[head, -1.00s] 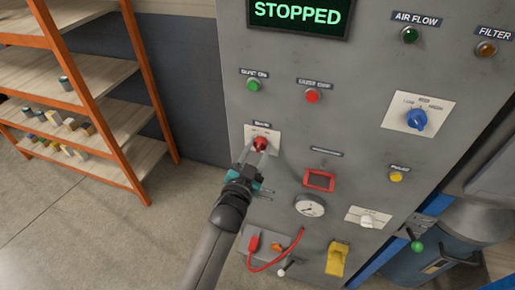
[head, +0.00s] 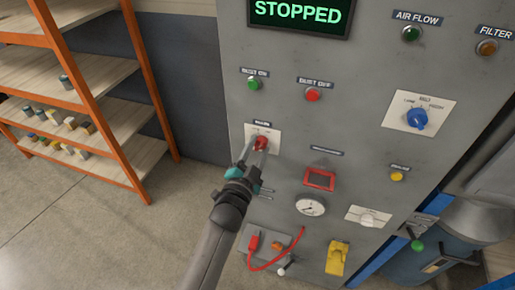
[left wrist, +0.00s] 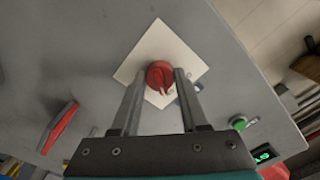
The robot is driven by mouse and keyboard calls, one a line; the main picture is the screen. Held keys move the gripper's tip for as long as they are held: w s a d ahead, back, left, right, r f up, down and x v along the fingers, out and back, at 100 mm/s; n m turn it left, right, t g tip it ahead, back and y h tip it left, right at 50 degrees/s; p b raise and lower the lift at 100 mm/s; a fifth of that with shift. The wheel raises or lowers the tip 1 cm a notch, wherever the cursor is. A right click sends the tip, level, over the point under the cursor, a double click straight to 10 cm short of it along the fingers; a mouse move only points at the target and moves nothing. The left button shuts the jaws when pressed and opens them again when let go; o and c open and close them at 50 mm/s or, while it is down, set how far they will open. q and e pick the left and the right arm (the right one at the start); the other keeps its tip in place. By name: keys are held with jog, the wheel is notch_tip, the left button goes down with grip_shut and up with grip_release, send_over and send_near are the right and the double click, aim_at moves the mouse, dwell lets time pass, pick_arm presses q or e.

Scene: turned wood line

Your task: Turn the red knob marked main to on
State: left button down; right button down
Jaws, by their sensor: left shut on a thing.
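The red knob (head: 261,143) sits on a white plate (head: 249,131) at the left of the grey control panel. The small label above it is too blurred to read surely. My left gripper (head: 257,146) comes from below, with its two fingers on either side of the knob, shut on it. In the left wrist view the red knob (left wrist: 160,76) shows between the fingertips (left wrist: 157,75), with the white plate (left wrist: 145,50) behind it. The display (head: 300,14) reads STOPPED. My right gripper is not in view.
A green button (head: 254,84) and a red button (head: 312,95) are above the knob. An orange-framed shelf (head: 110,110) stands left. Floor between is clear.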

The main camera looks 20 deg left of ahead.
pick_arm(q)
jog(key=shift+c, duration=2.1)
grip_release()
jog(key=s, duration=1.5)
jog(key=shift+s+a, duration=0.15)
jog(key=shift+a, duration=0.1)
